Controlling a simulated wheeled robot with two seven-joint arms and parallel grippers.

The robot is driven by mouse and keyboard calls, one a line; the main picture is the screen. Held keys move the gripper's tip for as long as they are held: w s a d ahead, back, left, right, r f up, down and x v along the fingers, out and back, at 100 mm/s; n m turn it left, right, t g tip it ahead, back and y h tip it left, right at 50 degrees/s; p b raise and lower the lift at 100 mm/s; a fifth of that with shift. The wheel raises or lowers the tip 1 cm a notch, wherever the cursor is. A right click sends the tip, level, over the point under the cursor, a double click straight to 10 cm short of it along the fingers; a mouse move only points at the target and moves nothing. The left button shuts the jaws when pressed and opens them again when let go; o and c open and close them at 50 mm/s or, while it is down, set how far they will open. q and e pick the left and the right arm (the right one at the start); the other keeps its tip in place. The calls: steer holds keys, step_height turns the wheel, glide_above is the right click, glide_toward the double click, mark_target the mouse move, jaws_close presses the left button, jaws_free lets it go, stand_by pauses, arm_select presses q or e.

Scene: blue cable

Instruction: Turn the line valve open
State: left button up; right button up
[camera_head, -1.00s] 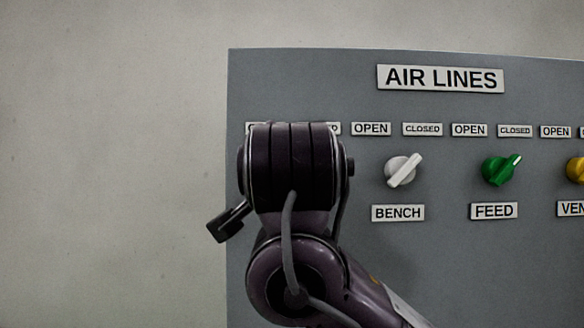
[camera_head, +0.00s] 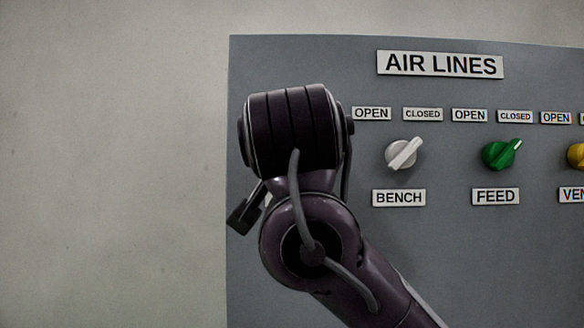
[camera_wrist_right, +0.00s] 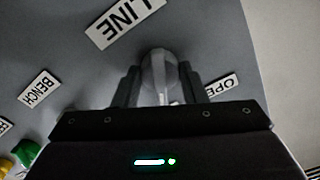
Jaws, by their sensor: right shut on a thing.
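The line valve is a pale grey knob (camera_wrist_right: 158,72) below the LINE label (camera_wrist_right: 124,18) in the right wrist view, where the labels appear upside down and tilted. My right gripper (camera_wrist_right: 159,78) has one dark finger on each side of the knob and is shut on it. The knob's ridge runs roughly down the picture between the fingers. An OPEN label (camera_wrist_right: 221,87) shows right of the fingers, partly covered. In the head view my right arm (camera_head: 300,190) hides the line valve and its labels. My left gripper is not in view.
A grey panel (camera_head: 420,265) headed AIR LINES (camera_head: 440,64) carries a white BENCH knob (camera_head: 404,154), a green FEED knob (camera_head: 501,154) and a yellow knob (camera_head: 576,155) cut off at the right edge. Bare wall (camera_head: 110,170) lies left of the panel.

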steer(key=n+b, duration=0.3)
steer(key=n, duration=1.1)
steer(key=shift+d+b, duration=0.1)
steer(key=shift+b, duration=0.3)
steer(key=shift+n, duration=0.4)
steer(key=o, duration=1)
steer(key=shift+w, duration=0.1)
